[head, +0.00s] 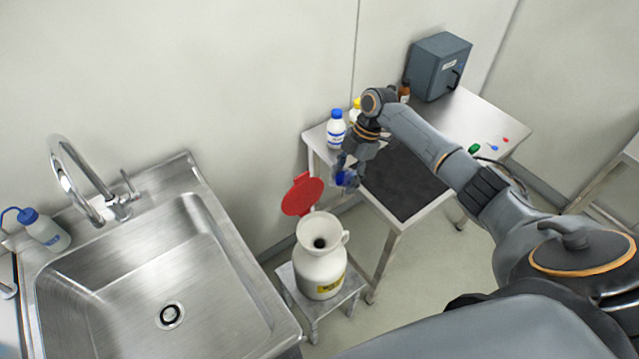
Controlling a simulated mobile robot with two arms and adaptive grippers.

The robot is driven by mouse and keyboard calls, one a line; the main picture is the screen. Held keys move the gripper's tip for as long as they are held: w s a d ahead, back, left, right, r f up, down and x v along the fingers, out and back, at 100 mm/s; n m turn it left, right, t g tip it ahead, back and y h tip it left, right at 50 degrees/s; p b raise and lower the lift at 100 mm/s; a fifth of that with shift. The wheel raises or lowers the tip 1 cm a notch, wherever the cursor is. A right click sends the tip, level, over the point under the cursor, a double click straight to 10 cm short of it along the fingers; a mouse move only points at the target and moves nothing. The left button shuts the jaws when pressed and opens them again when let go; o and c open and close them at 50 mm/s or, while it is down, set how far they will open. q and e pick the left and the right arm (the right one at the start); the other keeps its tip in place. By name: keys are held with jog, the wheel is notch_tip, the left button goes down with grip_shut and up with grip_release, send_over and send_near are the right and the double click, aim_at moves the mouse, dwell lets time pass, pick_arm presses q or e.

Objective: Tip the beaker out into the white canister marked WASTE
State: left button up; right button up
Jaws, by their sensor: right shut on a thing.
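The white canister (318,270) stands on a small metal stool, with a yellow label low on its front. Its wide mouth faces up, and a dark opening shows inside. My right gripper (347,176) is shut on the beaker (343,180), a small clear vessel with blue in it. The fingers partly hide the beaker, so its exact tilt is hard to tell. The gripper and beaker are above and slightly right of the canister mouth in the picture, apart from it, by the table's left edge. My left gripper is not in view.
A red round lid (302,195) stands up behind the canister mouth. A steel table (462,115) with a dark mat (402,185), a blue-capped bottle (336,130) and a grey box (438,67) is at right. A steel sink (150,265) is at left.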

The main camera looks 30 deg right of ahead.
aim_at(336, 184)
jog(key=shift+r+h+p, duration=0.4)
jog(key=shift+h+p, duration=0.2)
jog(key=shift+h, duration=0.2)
jog(key=shift+r+h, duration=0.1)
jog(key=shift+h, duration=0.2)
jog(key=shift+a+r+h+p, duration=0.15)
jog(key=shift+r+h+p, duration=0.1)
jog(key=shift+h+p, duration=0.25)
jog(key=shift+r+h, duration=0.1)
jog(key=shift+h, duration=0.2)
jog(key=shift+a+r+h, duration=0.15)
jog(key=shift+r+h, duration=0.05)
jog(key=shift+h, duration=0.3)
jog(key=shift+a, duration=0.15)
jog(key=shift+a+r+h, duration=0.3)
jog(key=shift+a+h, duration=0.4)
jog(key=shift+h, duration=0.2)
jog(key=shift+s+a+r+h, duration=0.1)
jog(key=shift+r+h, duration=0.05)
jog(key=shift+h, duration=0.25)
jog(key=shift+a+r+t+h, duration=0.25)
jog(key=shift+r+t+h, duration=0.05)
jog(key=shift+h, duration=0.6)
